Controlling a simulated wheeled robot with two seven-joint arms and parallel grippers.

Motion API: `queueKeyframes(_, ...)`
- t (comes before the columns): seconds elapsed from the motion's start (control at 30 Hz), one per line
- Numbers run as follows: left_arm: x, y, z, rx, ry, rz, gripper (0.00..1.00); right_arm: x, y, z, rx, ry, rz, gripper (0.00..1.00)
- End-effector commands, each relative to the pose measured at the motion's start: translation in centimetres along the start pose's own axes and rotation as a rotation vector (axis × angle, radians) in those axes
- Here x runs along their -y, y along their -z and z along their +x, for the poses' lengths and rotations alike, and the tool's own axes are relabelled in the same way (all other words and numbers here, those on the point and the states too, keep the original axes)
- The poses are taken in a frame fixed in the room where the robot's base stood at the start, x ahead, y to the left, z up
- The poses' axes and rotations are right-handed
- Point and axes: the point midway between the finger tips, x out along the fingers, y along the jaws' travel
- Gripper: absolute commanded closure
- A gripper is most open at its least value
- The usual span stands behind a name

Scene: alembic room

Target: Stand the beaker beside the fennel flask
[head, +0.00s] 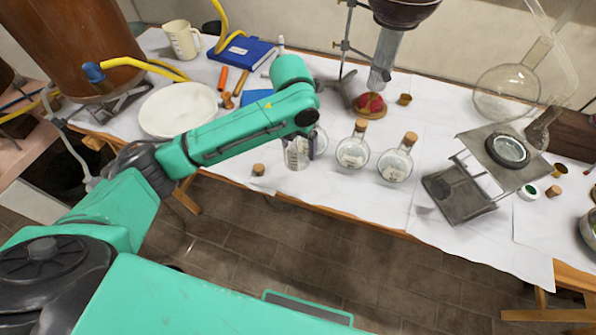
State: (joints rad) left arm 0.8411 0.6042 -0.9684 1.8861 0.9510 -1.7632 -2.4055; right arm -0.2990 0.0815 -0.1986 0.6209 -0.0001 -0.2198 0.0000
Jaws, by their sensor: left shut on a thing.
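A clear glass beaker (296,156) with markings stands upright at the table's front edge, below the end of my left arm. My left gripper (310,143) is shut on the beaker; its fingers are mostly hidden by the arm and glass. Two round, corked, labelled flasks stand to the right: a nearer one (352,153) and a farther one (396,165). Another round glass shape (320,139) shows partly behind the gripper. The labels are too small to read, so I cannot tell which is the fennel flask. My right gripper is not in view.
A loose cork (258,169) lies left of the beaker near the table edge. A white dish (178,110) and a blue book (243,51) are at the left. A metal stand (470,190) is at the right. White cloth between the flasks and stand is mostly clear.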

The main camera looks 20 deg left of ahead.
Motion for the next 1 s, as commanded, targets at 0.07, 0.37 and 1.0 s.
queueKeyframes(0.07, 0.0, 0.5, 2.6, -0.007, 0.0, -0.002, 0.72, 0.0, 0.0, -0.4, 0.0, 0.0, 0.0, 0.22)
queueKeyframes(0.37, 0.0, 1.2, 8.7, -0.004, -0.001, -0.001, 0.72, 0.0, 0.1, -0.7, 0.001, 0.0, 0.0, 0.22)
queueKeyframes(1.0, 0.1, 1.4, 11.4, 0.001, -0.001, -0.001, 0.0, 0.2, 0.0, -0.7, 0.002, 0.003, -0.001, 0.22)
